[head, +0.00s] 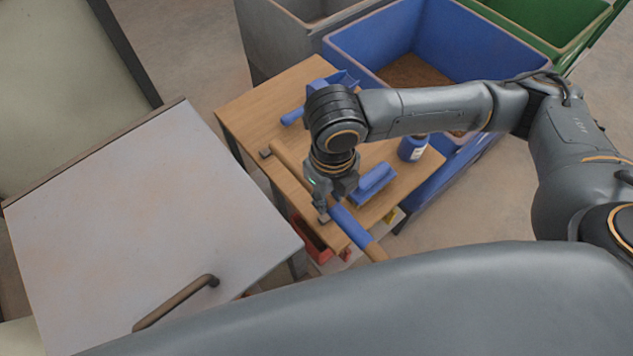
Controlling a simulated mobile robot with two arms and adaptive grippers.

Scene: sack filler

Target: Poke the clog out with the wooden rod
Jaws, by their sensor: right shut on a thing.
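The wooden rod (374,250) lies slantwise along the near-left edge of a small wooden table (260,108), with a blue sleeve (350,226) near its lower end. That end sticks out past the table's edge. My right gripper (322,207) points down at the table edge and is shut on the rod, just above the blue sleeve. The gripper hides part of the rod. I cannot tell whether the rod is lifted clear of its small rests. My left gripper is not in view. No clog can be made out.
A blue scoop (340,80), a blue brush-like tool (374,183) and a blue bottle (412,148) are on the table. A blue bin (365,48) with brown grain stands behind. A large pale panel with a handle (175,303) is at left. A red container (312,240) sits below.

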